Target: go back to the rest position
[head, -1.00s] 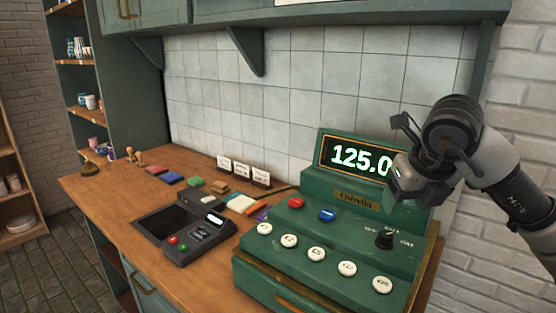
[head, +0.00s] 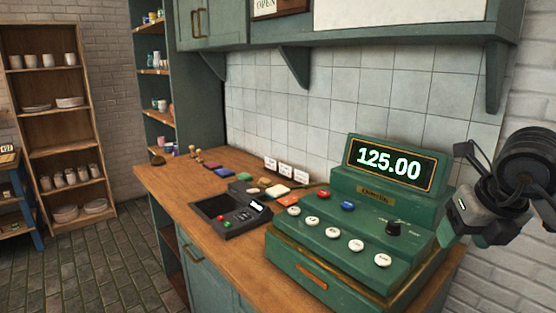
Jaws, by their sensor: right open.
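My right gripper (head: 462,190) is at the right edge of the head view. It is open and empty, in the air beside the right end of the green cash register (head: 345,275). The register's display (head: 390,164) reads 125.00. My left gripper is not in view.
The wooden counter (head: 175,183) holds a dark card terminal (head: 235,222), small coloured blocks and white cards (head: 286,169). Green wall cabinets hang above. A wooden shelf (head: 70,152) with cups and plates stands at left. The paved floor (head: 110,262) between is clear.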

